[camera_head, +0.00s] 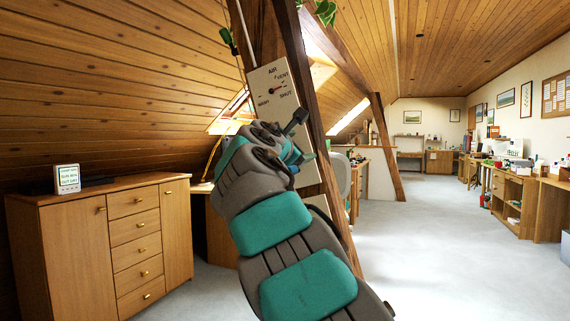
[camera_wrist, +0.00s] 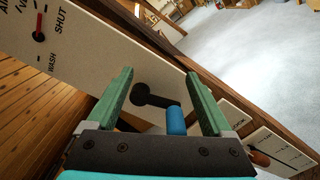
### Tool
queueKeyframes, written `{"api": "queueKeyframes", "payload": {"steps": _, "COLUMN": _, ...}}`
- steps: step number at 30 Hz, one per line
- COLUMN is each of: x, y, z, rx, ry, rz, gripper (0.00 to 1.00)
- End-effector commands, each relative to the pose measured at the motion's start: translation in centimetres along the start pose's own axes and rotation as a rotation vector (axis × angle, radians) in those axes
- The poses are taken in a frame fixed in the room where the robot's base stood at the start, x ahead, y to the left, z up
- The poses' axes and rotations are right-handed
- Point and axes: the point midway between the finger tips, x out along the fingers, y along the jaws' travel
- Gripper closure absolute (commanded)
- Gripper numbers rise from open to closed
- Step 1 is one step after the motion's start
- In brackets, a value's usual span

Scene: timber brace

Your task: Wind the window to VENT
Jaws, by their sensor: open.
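A pale panel (camera_head: 262,80) on the timber brace carries a dial marked AIR, VENT, SHUT and WASH. Lower on the same panel is a black crank (camera_wrist: 150,97) with a blue handle (camera_wrist: 177,121), seen in the wrist view. My gripper (camera_wrist: 160,73) is open, and the blue handle shows between its green fingers, nearer the right one. I cannot tell whether a finger touches it. In the head view my arm hides the crank. A roof window (camera_head: 229,113) shows behind the brace.
Another panel (camera_wrist: 285,152) with an orange-brown knob (camera_wrist: 259,158) lies further along the brace. A wooden cabinet (camera_head: 75,240) with a small display (camera_head: 67,179) stands at left. The timber brace (camera_head: 290,50) slants beside my arm. Open floor (camera_head: 420,250) lies to the right.

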Motion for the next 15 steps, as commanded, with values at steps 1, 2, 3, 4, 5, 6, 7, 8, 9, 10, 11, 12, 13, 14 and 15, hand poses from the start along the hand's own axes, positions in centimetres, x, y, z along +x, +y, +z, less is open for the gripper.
{"api": "queueKeyframes", "payload": {"steps": 1, "x": -0.3, "y": 0.0, "z": 0.0, "rx": -0.001, "ry": 0.0, "rz": 0.0, "gripper": 0.15}}
{"api": "queueKeyframes", "payload": {"steps": 2, "x": -0.4, "y": 0.0, "z": 0.0, "rx": -0.001, "ry": 0.0, "rz": 0.0, "gripper": 0.15}}
{"api": "queueKeyframes", "payload": {"steps": 3, "x": -0.7, "y": 0.0, "z": 0.0, "rx": -0.002, "ry": 0.0, "rz": 0.0, "gripper": 0.15}}
{"api": "queueKeyframes", "payload": {"steps": 4, "x": -0.9, "y": 0.0, "z": 0.0, "rx": -0.002, "ry": 0.0, "rz": 0.0, "gripper": 0.15}}
{"api": "queueKeyframes", "payload": {"steps": 5, "x": -1.1, "y": 0.0, "z": 0.0, "rx": -0.002, "ry": 0.0, "rz": 0.0, "gripper": 0.15}}
{"api": "queueKeyframes", "payload": {"steps": 6, "x": -1.5, "y": 0.1, "z": 0.1, "rx": -0.001, "ry": -0.001, "rz": 0.001, "gripper": 0.15}}
{"api": "queueKeyframes", "payload": {"steps": 7, "x": -1.7, "y": 0.1, "z": 0.1, "rx": 0.0, "ry": -0.001, "rz": 0.001, "gripper": 0.15}}
{"api": "queueKeyframes", "payload": {"steps": 8, "x": -1.9, "y": 0.1, "z": 0.2, "rx": 0.001, "ry": -0.002, "rz": 0.002, "gripper": 0.15}}
{"api": "queueKeyframes", "payload": {"steps": 9, "x": -2.3, "y": 0.1, "z": 0.2, "rx": 0.001, "ry": -0.003, "rz": 0.002, "gripper": 0.15}}
{"api": "queueKeyframes", "payload": {"steps": 10, "x": -2.5, "y": 0.1, "z": 0.2, "rx": 0.001, "ry": -0.003, "rz": 0.002, "gripper": 0.15}}
{"api": "queueKeyframes", "payload": {"steps": 11, "x": -2.7, "y": 0.1, "z": 0.2, "rx": 0.001, "ry": -0.003, "rz": 0.001, "gripper": 0.15}}
{"api": "queueKeyframes", "payload": {"steps": 12, "x": -2.9, "y": 0.1, "z": 0.2, "rx": 0.0, "ry": -0.002, "rz": 0.001, "gripper": 0.15}}
{"api": "queueKeyframes", "payload": {"steps": 13, "x": -3.1, "y": 0.1, "z": 0.1, "rx": -0.001, "ry": -0.001, "rz": 0.0, "gripper": 0.15}}
{"api": "queueKeyframes", "payload": {"steps": 14, "x": -3.3, "y": 0.0, "z": 0.1, "rx": -0.001, "ry": -0.001, "rz": -0.001, "gripper": 0.15}}
{"api": "queueKeyframes", "payload": {"steps": 15, "x": -3.6, "y": 0.0, "z": 0.0, "rx": -0.002, "ry": 0.0, "rz": -0.001, "gripper": 0.15}}
